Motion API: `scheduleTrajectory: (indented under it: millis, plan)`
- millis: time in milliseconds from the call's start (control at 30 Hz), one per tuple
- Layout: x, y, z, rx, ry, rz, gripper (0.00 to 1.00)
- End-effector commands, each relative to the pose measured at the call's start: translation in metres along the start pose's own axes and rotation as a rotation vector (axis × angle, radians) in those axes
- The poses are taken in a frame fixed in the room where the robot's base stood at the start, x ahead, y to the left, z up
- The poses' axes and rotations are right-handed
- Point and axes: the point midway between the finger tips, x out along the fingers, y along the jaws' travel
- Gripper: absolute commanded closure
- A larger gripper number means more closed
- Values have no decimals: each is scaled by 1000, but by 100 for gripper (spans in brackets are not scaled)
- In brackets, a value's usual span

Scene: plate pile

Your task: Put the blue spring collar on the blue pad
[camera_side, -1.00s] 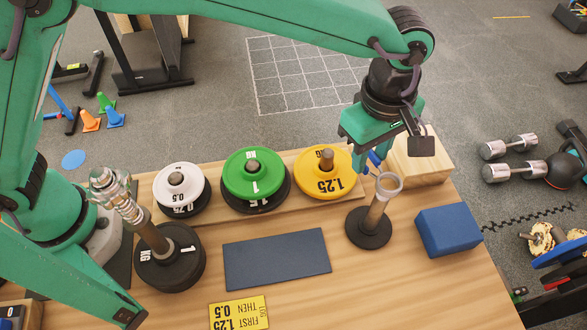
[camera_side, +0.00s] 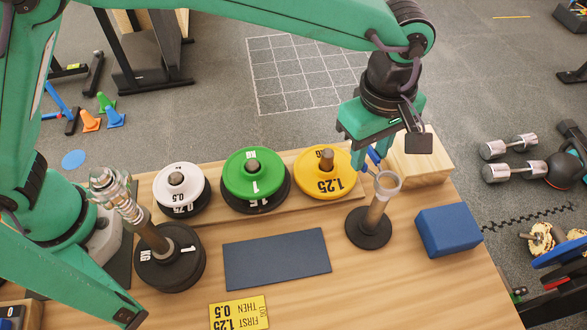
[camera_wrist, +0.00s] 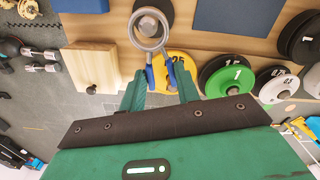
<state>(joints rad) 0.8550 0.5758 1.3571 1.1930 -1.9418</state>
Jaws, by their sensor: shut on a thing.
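The blue spring collar (camera_side: 388,182) is a pale metal ring with two blue handles. It sits at the top of the upright post (camera_side: 376,212) on a round dark base; in the wrist view the collar's ring (camera_wrist: 149,42) encircles the post top. My gripper (camera_side: 368,160) is behind the post and shut on the blue handles. The wrist view shows the handles between my gripper's fingers (camera_wrist: 161,78). The blue pad (camera_side: 277,258) is a flat dark blue rectangle on the table, bare, left of the post. Part of it shows in the wrist view (camera_wrist: 238,15).
White (camera_side: 170,178), green (camera_side: 240,180) and yellow plates (camera_side: 312,183) stand on pegs along the back. A blue block (camera_side: 448,230) is right of the post, a wooden box (camera_side: 425,160) behind it. Dark plates (camera_side: 170,270) and a yellow card (camera_side: 239,312) are left and in front.

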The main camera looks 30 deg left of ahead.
Motion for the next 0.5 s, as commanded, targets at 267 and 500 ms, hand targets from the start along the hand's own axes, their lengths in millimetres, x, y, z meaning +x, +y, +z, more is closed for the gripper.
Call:
scheduleTrajectory:
  millis: [267,500]
  plan:
    - [13,-26,7,223,-1,0,95]
    - [31,-62,12,522,-2,3,95]
